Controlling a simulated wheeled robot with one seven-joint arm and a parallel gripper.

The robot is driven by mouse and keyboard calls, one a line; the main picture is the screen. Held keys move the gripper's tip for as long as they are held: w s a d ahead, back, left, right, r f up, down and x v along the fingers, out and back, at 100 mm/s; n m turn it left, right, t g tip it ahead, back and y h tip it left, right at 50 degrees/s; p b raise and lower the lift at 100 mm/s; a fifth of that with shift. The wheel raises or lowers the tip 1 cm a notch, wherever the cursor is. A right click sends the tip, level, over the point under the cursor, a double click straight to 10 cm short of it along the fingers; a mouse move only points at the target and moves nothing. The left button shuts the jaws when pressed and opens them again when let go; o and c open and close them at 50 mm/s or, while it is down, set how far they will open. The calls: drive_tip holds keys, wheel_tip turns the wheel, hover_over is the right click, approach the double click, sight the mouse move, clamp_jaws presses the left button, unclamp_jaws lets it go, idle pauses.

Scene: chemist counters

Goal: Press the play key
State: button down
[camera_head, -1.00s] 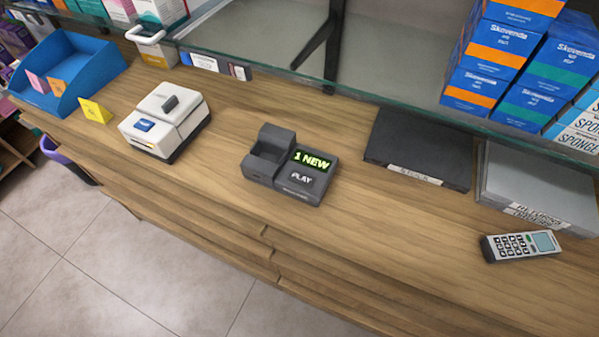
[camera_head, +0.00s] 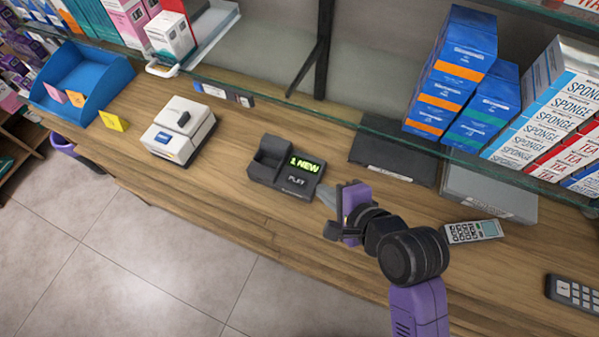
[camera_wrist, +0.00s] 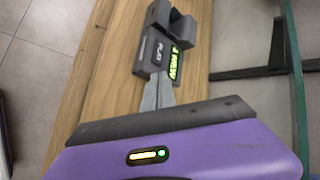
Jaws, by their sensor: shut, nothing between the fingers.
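The dark grey answering machine (camera_head: 285,168) sits on the wooden counter, with an empty cradle on its left and a lit green display reading "1 NEW" (camera_head: 305,164). Its play key (camera_head: 297,181), labelled PLAY, is below the display. In the wrist view the machine (camera_wrist: 165,45) lies ahead of the fingers, and the play key (camera_wrist: 159,52) shows beside the display. My gripper (camera_head: 325,195) is shut and empty, just right of the machine in the head view. In the wrist view its fingertips (camera_wrist: 158,80) overlap the machine's near edge; I cannot tell whether they touch it.
A white printer-like device (camera_head: 178,136) and a blue tray (camera_head: 85,85) stand to the left. A dark flat box (camera_head: 393,160) and a glass shelf edge (camera_head: 350,125) are behind. The counter front is clear.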

drive_tip(key=w+a+r+m+g, duration=0.1)
drive_tip(key=w+a+r, duration=0.1)
drive_tip(key=r, duration=0.2)
drive_tip(key=w+a+r+m+g+y+p, duration=0.1)
drive_tip(key=w+a+r+g, duration=0.1)
drive_tip(key=a+r, duration=0.1)
drive_tip(key=shift+w+a+r+p, duration=0.25)
drive_tip(key=shift+a+r+p, duration=0.1)
drive_tip(key=shift+r, duration=0.35)
drive_tip(key=shift+f, duration=0.1)
drive_tip(key=b, duration=0.7)
hover_over(300, 183)
wheel_tip(300, 183, down, 7)
drive_tip(key=shift+r, duration=0.15)
drive_tip(key=shift+f, duration=0.95)
drive_tip(key=shift+f, duration=0.15)
drive_tip(key=shift+f, duration=0.25)
